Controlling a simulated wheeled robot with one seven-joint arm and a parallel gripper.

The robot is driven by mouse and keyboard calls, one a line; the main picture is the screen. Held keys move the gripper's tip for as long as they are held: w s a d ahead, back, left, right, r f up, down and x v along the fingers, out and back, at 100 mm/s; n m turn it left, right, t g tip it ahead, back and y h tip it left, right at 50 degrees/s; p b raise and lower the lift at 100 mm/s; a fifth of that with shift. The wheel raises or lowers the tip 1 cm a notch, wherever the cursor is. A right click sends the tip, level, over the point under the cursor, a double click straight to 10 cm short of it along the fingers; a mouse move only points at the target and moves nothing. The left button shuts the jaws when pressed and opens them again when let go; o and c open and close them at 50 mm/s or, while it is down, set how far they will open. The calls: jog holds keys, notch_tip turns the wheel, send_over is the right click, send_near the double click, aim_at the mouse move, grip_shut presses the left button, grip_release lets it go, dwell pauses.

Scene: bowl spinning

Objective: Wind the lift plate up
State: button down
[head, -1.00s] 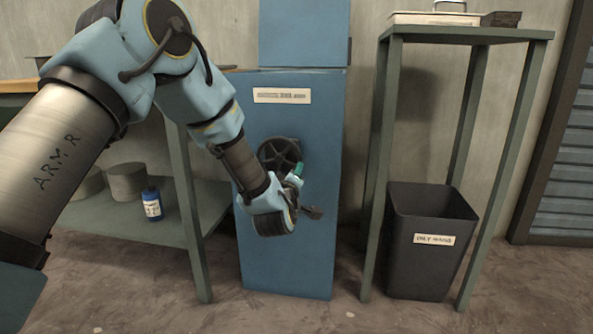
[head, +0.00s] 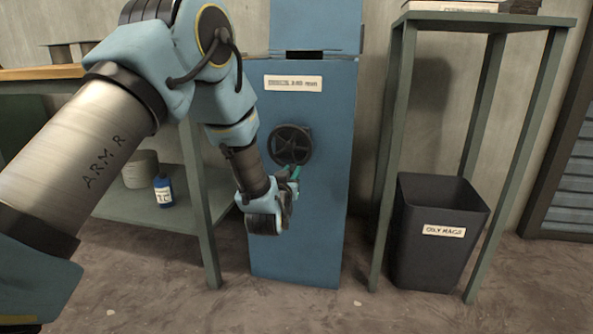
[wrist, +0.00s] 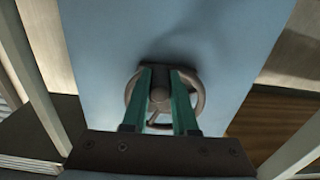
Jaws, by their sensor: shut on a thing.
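A dark spoked handwheel (head: 291,145) is on the front of a blue cabinet (head: 325,230), below its label plate. My gripper (head: 293,174) is in front of the cabinet at the wheel's lower side, with green fingers pointing at it. In the wrist view, the two green fingers (wrist: 160,85) are either side of a round grey knob at the middle of the handwheel (wrist: 201,97). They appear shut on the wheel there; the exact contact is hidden. A dark slot (head: 305,55) shows where the upper box meets the cabinet. I cannot make out a lift plate.
A green-grey bench (head: 205,230) with a blue bottle (head: 163,190) and a can is at the left. A tall stand (head: 550,20) at the right has a black bin (head: 437,260) under it. The floor before the cabinet is clear.

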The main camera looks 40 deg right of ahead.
aim_at(269, 150)
jog(key=w+m, duration=0.1)
jog(key=m, duration=0.2)
jog(key=w+a+m+p, duration=0.1)
jog(key=m, duration=0.2)
jog(key=w+a+m+p, duration=0.1)
jog(key=m, duration=0.2)
jog(key=shift+w+a+r, duration=0.25)
jog(key=shift+w+r, duration=0.1)
jog(key=m, duration=0.2)
jog(key=w+r+m+p, duration=0.1)
jog(key=a+r+m+p, duration=0.1)
jog(key=m, duration=0.1)
jog(key=shift+w+m, duration=0.3)
jog(key=shift+w, duration=0.05)
jog(key=shift+w+a+r+m+p, duration=0.15)
jog(key=shift+r+m+p, duration=0.25)
jog(key=shift+m, duration=0.5)
jog(key=shift+w+a+r+m+p, duration=0.15)
jog(key=shift+r+m+p, duration=0.25)
jog(key=shift+m, duration=0.5)
jog(key=shift+d, duration=0.1)
jog(key=c, duration=0.7)
grip_release()
